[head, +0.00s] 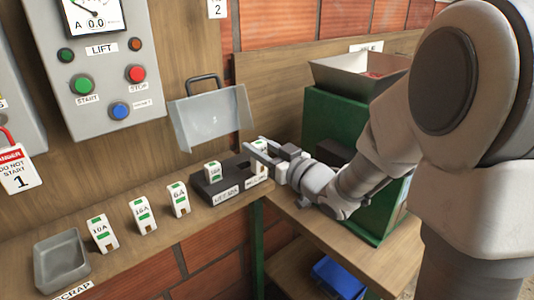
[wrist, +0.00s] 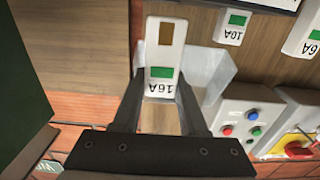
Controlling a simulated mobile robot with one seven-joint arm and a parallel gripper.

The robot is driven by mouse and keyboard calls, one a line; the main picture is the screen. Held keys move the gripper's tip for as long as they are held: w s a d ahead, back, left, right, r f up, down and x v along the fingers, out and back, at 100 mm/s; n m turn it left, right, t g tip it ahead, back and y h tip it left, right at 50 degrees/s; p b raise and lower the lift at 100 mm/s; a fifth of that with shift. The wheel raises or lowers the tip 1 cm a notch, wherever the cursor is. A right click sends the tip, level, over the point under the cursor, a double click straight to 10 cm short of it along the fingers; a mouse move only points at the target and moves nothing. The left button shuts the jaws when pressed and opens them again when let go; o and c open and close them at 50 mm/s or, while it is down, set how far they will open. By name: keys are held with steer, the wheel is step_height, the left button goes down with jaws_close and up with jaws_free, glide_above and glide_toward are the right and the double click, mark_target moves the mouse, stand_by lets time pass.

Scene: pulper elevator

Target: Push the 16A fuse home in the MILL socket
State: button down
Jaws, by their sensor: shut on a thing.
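My gripper (head: 257,152) is over the right end of the black fuse block (head: 210,188). It is shut on a white fuse with a green mark (head: 260,143). In the wrist view this fuse (wrist: 163,50) sits between the fingers (wrist: 159,100), and its label reads 16A. A brown patch shows near its far end. A white upright piece shows below the fingers at the block's right end. The fingers hide much of the right socket, and I cannot tell how deep the held fuse sits. Another fuse (head: 212,172) stands in the block's left socket, above a LIFT label.
A grey scrap tray (head: 62,262) is at far left. A raised grey cover (head: 212,118) is behind the block. A green machine (head: 335,118) stands right.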

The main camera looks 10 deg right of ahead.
steer(key=b+x, duration=0.1)
steer(key=x, duration=0.5)
steer(key=shift+f+b, duration=0.25)
steer(key=shift+b, duration=0.1)
steer(key=shift+w+a+f, duration=0.15)
steer(key=shift+w+a, duration=0.05)
steer(key=shift+s+d+b, duration=0.1)
steer(key=shift+s+b, duration=0.05)
steer(key=shift+b, duration=0.2)
stand_by(0.4)
steer(key=shift+f+b, duration=2.15)
steer(key=shift+b, duration=0.15)
stand_by(2.3)
stand_by(0.3)
steer(key=shift+c, duration=1.8)
jaws_free()
